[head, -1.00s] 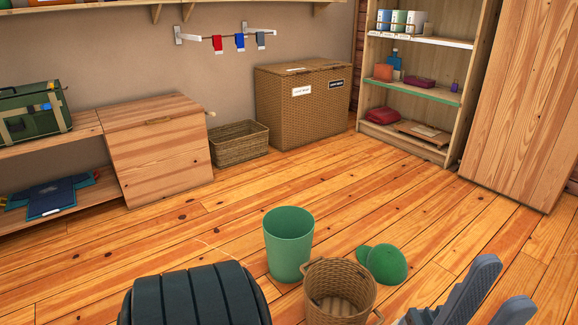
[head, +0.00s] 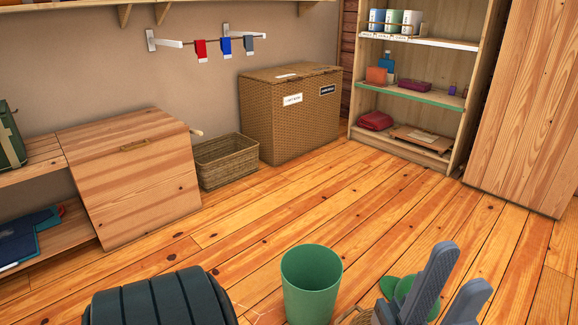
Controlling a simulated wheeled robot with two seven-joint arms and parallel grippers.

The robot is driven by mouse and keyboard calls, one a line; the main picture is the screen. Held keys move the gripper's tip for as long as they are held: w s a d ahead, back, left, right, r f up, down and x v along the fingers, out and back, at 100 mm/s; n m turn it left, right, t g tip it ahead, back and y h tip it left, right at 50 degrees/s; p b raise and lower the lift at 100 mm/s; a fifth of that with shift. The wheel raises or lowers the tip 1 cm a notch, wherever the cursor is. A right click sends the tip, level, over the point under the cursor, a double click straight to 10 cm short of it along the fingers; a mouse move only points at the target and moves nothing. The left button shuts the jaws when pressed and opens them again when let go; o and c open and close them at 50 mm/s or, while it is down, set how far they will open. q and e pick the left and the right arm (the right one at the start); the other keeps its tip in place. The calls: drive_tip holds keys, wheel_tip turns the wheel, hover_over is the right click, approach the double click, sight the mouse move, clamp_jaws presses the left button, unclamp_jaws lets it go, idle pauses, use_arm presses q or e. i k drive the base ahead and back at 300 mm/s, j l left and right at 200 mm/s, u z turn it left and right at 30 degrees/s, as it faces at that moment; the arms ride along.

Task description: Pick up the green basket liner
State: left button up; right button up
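A tall green open-topped liner, shaped like a bin (head: 311,290), stands upright on the plank floor at the bottom centre. It looks empty.
A wooden chest (head: 130,175), a low basket (head: 226,165) and a wicker hamper (head: 290,120) line the wall. An open shelf (head: 405,90) stands at the back right. The middle floor is clear.

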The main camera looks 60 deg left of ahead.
sight(312, 273)
drive_tip(key=j, duration=0.5)
drive_tip(key=k+j, duration=0.15)
drive_tip(key=j, duration=0.85)
